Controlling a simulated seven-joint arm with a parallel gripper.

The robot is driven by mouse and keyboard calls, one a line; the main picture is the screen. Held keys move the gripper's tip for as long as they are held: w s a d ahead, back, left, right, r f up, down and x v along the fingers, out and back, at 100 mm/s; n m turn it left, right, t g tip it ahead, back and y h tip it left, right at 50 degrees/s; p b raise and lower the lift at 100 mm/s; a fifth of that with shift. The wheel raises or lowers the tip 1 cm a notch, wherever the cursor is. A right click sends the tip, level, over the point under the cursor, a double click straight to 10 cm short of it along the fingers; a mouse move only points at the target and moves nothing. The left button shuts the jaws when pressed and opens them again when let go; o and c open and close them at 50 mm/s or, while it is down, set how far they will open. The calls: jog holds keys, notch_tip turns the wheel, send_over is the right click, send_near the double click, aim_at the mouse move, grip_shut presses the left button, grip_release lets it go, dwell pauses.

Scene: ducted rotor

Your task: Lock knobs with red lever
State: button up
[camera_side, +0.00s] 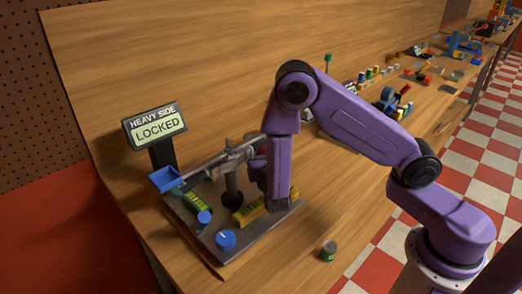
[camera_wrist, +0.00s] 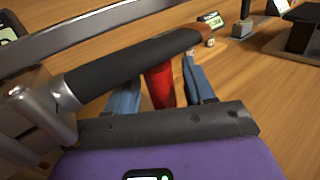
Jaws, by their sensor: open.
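The red lever (camera_wrist: 160,84) shows in the wrist view between the two blue fingers of my gripper (camera_wrist: 158,76). The fingers are open with a finger on each side of it; I cannot tell whether either touches it. The lever's upper end is hidden behind a dark bar. In the side view, my arm hides the lever and most of my gripper. Two blue knobs, one nearer (camera_side: 226,240) and one farther (camera_side: 204,218), stand on the grey base plate (camera_side: 207,243). A sign (camera_side: 156,127) behind the plate reads "HEAVY SIDE LOCKED".
A grey balance beam (camera_side: 208,163) with a blue tray (camera_side: 167,179) stands above the plate. The dark bar (camera_wrist: 130,66) crosses close over my fingers. A small green can (camera_side: 328,251) stands near the bench's front edge. Many small items lie farther along the bench.

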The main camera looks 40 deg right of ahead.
grip_shut()
jog(key=shift+s+m+t+h, duration=0.4)
jog(key=shift+t, duration=0.1)
grip_release()
dwell(0.4)
